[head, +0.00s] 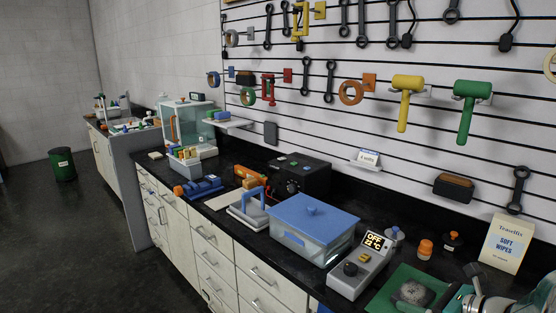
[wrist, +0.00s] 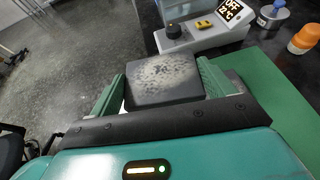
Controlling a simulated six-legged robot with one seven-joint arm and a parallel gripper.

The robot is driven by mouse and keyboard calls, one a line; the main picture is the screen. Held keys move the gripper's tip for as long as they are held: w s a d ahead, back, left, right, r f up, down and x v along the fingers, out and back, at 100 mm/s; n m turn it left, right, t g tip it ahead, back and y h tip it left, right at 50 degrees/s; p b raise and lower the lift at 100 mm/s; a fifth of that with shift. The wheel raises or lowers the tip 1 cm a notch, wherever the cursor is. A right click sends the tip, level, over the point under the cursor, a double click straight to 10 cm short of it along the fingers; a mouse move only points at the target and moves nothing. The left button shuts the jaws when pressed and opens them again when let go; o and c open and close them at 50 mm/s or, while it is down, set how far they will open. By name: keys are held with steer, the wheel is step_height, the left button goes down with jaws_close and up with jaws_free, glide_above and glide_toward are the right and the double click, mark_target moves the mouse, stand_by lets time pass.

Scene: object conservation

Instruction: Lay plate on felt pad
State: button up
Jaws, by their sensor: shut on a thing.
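The plate (wrist: 163,82) is a dark, square slab with a worn, speckled grey top. It sits between the two green fingers of my gripper (wrist: 164,86), which is shut on its sides. In the head view the plate (head: 413,292) shows at the bottom right, in front of a flat green pad (head: 401,274) that looks like the felt pad. The green pad (wrist: 268,105) lies to the right of the plate in the wrist view. My gripper (head: 424,297) hides part of the pad. I cannot tell the plate's height over it.
A grey device with a lit display (head: 361,270) stands left of the pad, beside a blue-lidded clear tank (head: 312,225). An orange-capped jar (head: 425,249), a dark-knobbed jar (head: 452,244) and a wipes box (head: 506,246) stand behind. Open floor (wrist: 60,70) lies beyond the counter edge.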

steer(key=w+a+f+m+h, duration=0.1)
steer(key=w+a+f, duration=0.1)
steer(key=w+a, duration=0.2)
steer(key=w+a+f+m+t+h, duration=0.1)
steer(key=w+a, duration=0.3)
steer(key=a, duration=0.6)
steer(key=w+a+f+m+h, duration=0.1)
steer(key=w+a+f, duration=0.3)
steer(key=a, duration=0.3)
steer(key=shift+t, duration=0.3)
